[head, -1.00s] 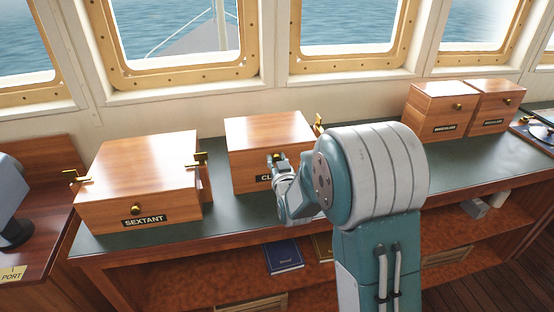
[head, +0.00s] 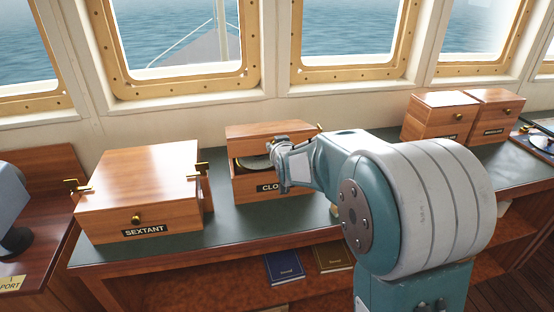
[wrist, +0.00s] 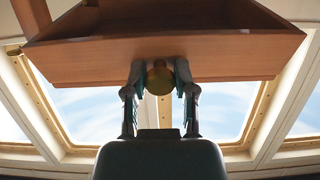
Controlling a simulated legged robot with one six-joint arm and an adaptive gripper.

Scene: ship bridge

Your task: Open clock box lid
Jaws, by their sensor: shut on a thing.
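The clock box (head: 246,186) stands on the green counter, its label partly hidden by my arm. Its wooden lid (head: 262,134) is tilted up at the front, and a round object (head: 256,163) shows inside through the gap. My gripper (head: 275,146) is at the front edge of the lid. In the wrist view my gripper (wrist: 157,75) is shut on the round brass knob (wrist: 160,78), one finger on each side. The raised lid (wrist: 190,55) fills the top of that view.
The closed sextant box (head: 140,190) stands to the left with brass latches. Two more wooden boxes (head: 438,119) stand at the far right. Books (head: 284,266) lie on the shelf below. Windows (head: 345,40) rise behind the counter (head: 218,215).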

